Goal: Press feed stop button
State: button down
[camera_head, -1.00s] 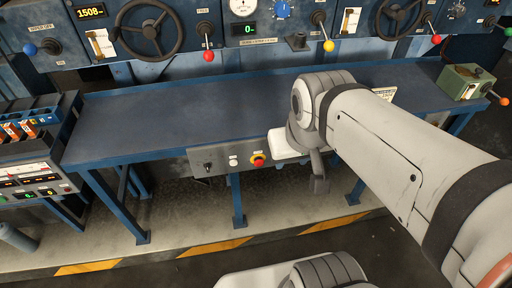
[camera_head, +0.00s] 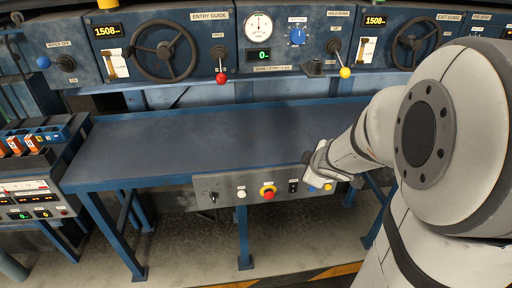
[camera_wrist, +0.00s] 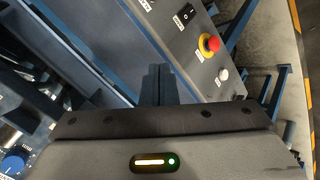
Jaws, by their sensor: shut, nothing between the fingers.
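A grey control panel (camera_head: 225,190) hangs under the front edge of the blue table. The labels are too small to read. My gripper (camera_head: 308,158) is at the table's front edge, right of the red button and apart from it. In the wrist view my gripper (camera_wrist: 158,70) has its fingers together and empty.
The blue table top (camera_head: 200,140) is bare. Behind it stands a console with handwheels (camera_head: 165,50), a red-knobbed lever (camera_head: 221,77) and a yellow-knobbed lever (camera_head: 345,72). An instrument box (camera_head: 30,200) stands at left.

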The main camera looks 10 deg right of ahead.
aim_at(269, 195)
jog(key=s+a+f+n+g+y+b, duration=0.2)
jog(key=a+f+n+g+y, duration=0.1)
jog(key=f, duration=0.8)
jog(key=shift+s+a+f+n+y, duration=0.35)
jog(key=shift+a+n+y, duration=0.35)
jog(key=shift+n+y, duration=0.45)
jog(key=w+a+f+b, duration=0.3)
jog(key=w+f+b, duration=0.1)
jog(key=w+f, duration=0.3)
jog(key=shift+w+a+f, duration=0.4)
jog(key=shift+w, duration=0.45)
